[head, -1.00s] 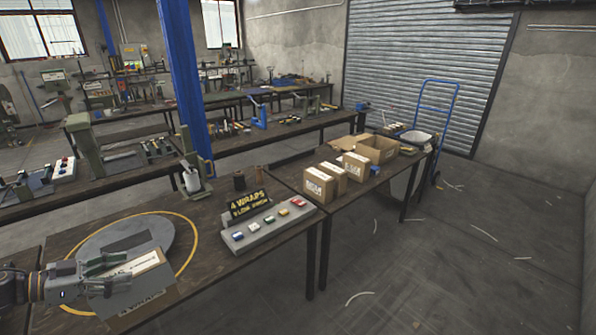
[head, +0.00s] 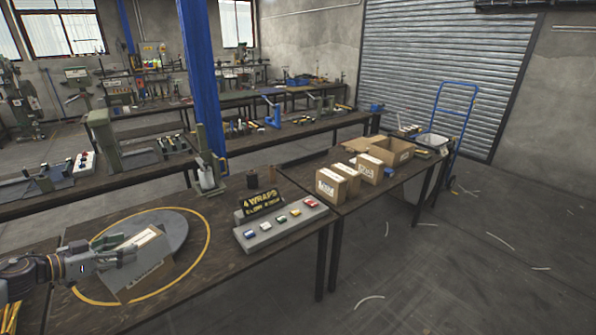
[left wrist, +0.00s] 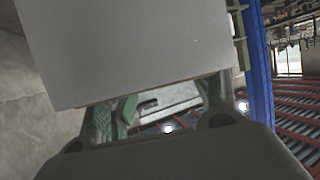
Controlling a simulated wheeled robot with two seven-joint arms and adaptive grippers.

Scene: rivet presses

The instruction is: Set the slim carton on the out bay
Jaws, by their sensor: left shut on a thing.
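Whether the carton touches anything below is unclear. In the left wrist view, a plain pale face of the carton (left wrist: 130,45) fills the upper middle, with the left gripper's green fingers (left wrist: 158,108) at its lower edge. No surface is clearly marked as the out bay. My right gripper is not in view.
A yellow ring (head: 207,235) surrounds the plate on the near table. A button panel (head: 283,229) and a "4 WRAPS" sign (head: 262,203) stand right of it. Several cartons (head: 338,184) and an open box (head: 390,151) occupy the table beyond.

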